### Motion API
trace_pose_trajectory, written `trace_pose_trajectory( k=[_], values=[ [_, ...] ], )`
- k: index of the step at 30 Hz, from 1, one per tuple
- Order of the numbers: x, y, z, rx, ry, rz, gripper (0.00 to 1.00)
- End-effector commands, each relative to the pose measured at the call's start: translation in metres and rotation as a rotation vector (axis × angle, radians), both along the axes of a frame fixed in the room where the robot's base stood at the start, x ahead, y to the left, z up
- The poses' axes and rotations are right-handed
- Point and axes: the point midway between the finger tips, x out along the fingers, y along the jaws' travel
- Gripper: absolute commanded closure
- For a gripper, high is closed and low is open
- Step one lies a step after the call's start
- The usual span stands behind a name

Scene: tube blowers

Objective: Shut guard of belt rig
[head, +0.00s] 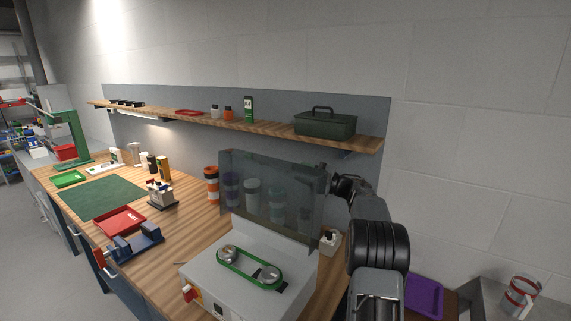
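The belt rig (205,277) is a light grey box at the front of the bench, with a green belt (222,262) around two metal pulleys on its top. Its guard (268,200) is a smoky transparent cover that stands raised at the back of the rig, so the belt is uncovered. My arm comes up from the lower right. My gripper (333,184) is at the upper right side of the guard, partly behind its edge. Its fingers are too small and hidden to tell whether they are open or touch the guard.
Jars with orange and dark bands (211,186) stand behind the guard. A shelf (270,127) with a green toolbox (325,123) runs above. A red tray (120,221), a blue vise (135,245) and a green mat (90,197) lie to the left. A purple tray (427,296) is at lower right.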

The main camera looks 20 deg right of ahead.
Motion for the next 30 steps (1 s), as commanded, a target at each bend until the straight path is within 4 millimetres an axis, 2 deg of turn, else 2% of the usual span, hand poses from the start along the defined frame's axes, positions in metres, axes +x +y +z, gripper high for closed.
trace_pose_trajectory(
  k=[3,9,15,25,30],
  values=[
    [0.013,0.017,0.008,0.001,0.000,0.003,0.62],
    [0.029,0.036,0.013,0.001,0.000,0.005,0.62],
    [0.036,0.045,0.014,0.001,0.001,0.004,0.62],
    [0.037,0.047,0.014,0.001,-0.001,0.004,0.62],
    [0.037,0.046,0.014,0.001,-0.001,0.005,0.78]
  ],
)
